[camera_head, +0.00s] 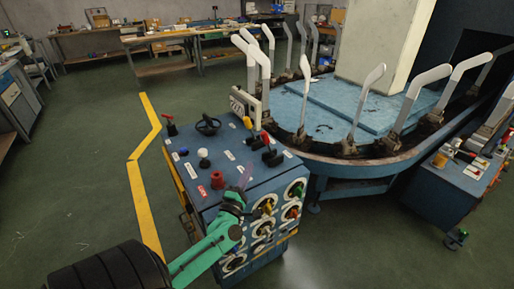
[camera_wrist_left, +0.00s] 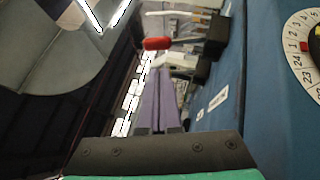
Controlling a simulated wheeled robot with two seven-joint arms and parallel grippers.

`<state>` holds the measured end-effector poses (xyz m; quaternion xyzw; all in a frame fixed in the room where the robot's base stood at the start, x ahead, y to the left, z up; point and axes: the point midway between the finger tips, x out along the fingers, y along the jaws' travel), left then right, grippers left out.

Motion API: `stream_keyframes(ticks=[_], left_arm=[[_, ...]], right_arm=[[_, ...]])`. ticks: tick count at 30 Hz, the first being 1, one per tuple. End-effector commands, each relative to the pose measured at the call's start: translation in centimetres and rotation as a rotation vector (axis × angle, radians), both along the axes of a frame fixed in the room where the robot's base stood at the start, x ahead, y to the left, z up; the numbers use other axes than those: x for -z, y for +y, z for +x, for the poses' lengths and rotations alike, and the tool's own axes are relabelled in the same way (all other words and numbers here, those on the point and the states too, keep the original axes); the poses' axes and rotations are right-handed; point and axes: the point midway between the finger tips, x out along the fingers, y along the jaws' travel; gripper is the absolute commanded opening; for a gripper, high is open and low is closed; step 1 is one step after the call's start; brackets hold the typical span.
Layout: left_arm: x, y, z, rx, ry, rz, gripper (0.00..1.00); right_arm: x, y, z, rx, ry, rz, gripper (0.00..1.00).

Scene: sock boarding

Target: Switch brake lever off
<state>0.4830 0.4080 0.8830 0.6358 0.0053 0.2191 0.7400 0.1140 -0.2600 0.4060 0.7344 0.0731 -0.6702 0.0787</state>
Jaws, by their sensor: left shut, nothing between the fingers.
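The blue control cabinet (camera_head: 190,190) stands in the middle of the head view. On its top right edge are small levers on black bases (camera_head: 272,157), with a red-tipped lever (camera_head: 265,137) among them. In the left wrist view, a red-handled lever (camera_wrist_left: 158,43) shows just beyond the fingertips. No label shows which lever is the brake lever. My left gripper (camera_head: 245,174), with purple fingers, is over the cabinet's near right edge. Its fingers (camera_wrist_left: 160,75) are shut and empty, seemingly apart from the red handle. My right gripper is not in view.
The cabinet also carries a red button (camera_head: 217,180), a white knob (camera_head: 203,158), a black handwheel (camera_head: 208,125) and dials on its front. Behind it is the boarding machine with upright white forms (camera_head: 368,90). A second panel (camera_head: 440,190) stands right. Green floor is open at left.

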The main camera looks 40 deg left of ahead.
Motion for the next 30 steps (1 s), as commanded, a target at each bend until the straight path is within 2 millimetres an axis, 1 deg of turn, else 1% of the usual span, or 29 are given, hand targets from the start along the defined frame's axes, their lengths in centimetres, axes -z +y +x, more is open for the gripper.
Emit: stream_keyframes(ticks=[2,8,12,14,16,21,24,27,30], left_arm=[[-0.1,0.5,-0.2,-0.015,-0.013,-0.014,0.0],[-0.1,0.4,-0.1,-0.013,-0.011,-0.011,0.0],[-0.3,0.6,0.4,-0.013,-0.012,-0.009,0.0],[-0.6,0.9,1.1,-0.013,-0.013,-0.008,0.0],[-1.1,1.3,2.3,-0.013,-0.013,-0.007,0.0],[-2.0,2.5,5.6,-0.012,-0.013,-0.008,0.0],[-2.4,3.2,7.2,-0.013,-0.011,-0.006,0.0],[-2.7,3.5,8.3,-0.011,-0.011,-0.008,0.0],[-2.8,3.8,8.8,-0.012,-0.01,-0.009,0.0]], right_arm=[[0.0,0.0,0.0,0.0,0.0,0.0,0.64],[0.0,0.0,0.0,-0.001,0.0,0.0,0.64],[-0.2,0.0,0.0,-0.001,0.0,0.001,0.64],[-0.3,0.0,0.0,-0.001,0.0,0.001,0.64],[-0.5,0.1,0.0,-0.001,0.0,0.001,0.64],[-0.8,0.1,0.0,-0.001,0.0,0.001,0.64],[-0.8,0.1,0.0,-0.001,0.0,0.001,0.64],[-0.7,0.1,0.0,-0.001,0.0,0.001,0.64],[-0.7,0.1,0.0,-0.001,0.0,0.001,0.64]])
